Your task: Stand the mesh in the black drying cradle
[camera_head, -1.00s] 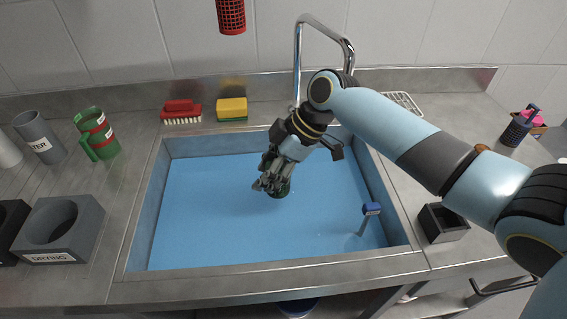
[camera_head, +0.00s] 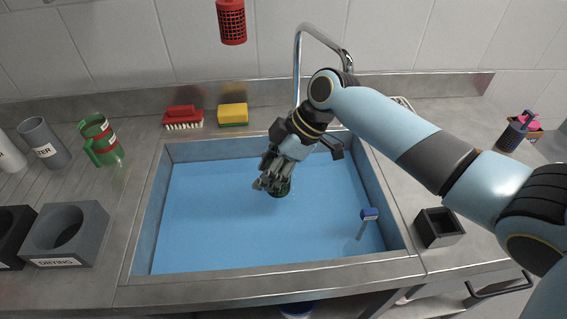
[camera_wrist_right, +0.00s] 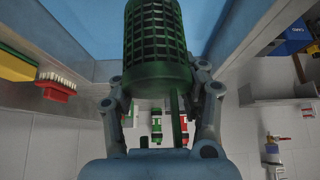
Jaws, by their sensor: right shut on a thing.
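The green mesh (camera_wrist_right: 157,45), a slotted cylinder, fills the top middle of the right wrist view. My right gripper (camera_head: 272,184) is shut on it, with fingers on both sides. In the head view only a dark green bit of the mesh (camera_head: 281,190) shows below the fingers, over the blue sink basin; the rest is hidden. A black cradle block (camera_head: 10,235) is cut off by the left edge, its label not readable. Beside it stands a grey block marked DRYING (camera_head: 90,247) with a round hole. My left gripper is not in view.
A green mug (camera_head: 104,146), a grey cup (camera_head: 45,145) and a white cup stand left of the sink. A brush (camera_head: 183,117) and sponge (camera_head: 233,114) lie behind it. The tap (camera_head: 298,70) rises behind my arm. A black box (camera_head: 438,228) stands at right.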

